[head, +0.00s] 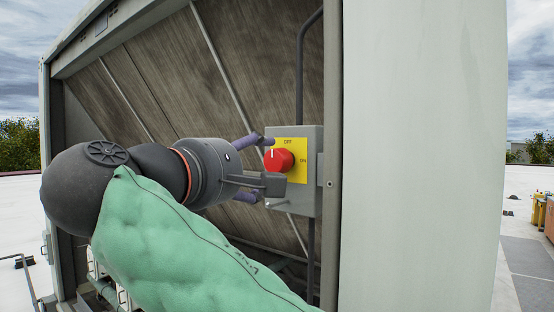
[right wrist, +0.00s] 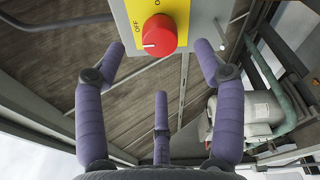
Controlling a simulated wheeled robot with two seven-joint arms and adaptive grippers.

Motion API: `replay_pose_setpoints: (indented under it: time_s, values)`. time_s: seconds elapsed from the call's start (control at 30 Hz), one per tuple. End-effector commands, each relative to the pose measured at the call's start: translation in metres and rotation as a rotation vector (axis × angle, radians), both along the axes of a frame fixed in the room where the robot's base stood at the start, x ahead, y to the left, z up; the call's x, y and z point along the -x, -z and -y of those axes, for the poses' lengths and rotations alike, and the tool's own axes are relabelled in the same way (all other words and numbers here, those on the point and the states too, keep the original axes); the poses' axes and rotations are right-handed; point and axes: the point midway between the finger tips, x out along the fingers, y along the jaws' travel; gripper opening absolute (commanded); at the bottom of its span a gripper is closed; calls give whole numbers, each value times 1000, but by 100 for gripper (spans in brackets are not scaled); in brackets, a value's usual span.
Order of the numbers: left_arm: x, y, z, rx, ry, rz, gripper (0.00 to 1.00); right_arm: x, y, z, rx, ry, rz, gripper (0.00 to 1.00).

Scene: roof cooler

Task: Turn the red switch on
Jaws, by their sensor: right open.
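The red switch (head: 279,160) is a round knob on a yellow plate (head: 298,172) marked OFF at the top and ON at the right, on a grey box (head: 312,205). Its white mark points up towards OFF in the head view; in the right wrist view the knob (right wrist: 160,34) has its mark on the side towards OFF. My right gripper (head: 265,168) is open just in front of the knob, its purple fingers spread. In the right wrist view two fingers of the gripper (right wrist: 160,62) flank the knob, a third is below, and none clearly touches it. My left gripper is not in view.
The box is fixed beside a tall pale panel (head: 420,150) of the cooler, with slanted brown coil faces (head: 245,70) behind. A dark conduit (head: 299,75) runs up from the box. A grey motor-like unit and pipe (right wrist: 245,120) show at right in the right wrist view.

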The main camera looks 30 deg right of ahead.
Motion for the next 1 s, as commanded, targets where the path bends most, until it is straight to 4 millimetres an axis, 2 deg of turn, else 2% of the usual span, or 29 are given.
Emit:
replay_pose_setpoints:
  time_s: [0.03, 0.2, 0.4, 0.6, 0.87, 0.9, 1.0]
  values:
    - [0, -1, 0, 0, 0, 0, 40, -5, 0, 10, -2, 5, -1, 70]
    - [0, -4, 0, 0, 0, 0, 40, -21, -1, 36, -1, 4, -1, 70]
    - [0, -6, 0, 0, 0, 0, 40, -35, -1, 58, -1, 2, -1, 70]
    - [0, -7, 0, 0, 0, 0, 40, -41, 0, 68, -1, -1, 1, 70]
    - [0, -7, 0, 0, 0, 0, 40, -42, 0, 69, -1, -2, 0, 70]
    - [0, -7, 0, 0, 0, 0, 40, -41, 0, 69, -1, -2, 0, 64]
    - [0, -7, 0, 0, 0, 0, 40, -42, 0, 68, -1, -2, 0, 36]
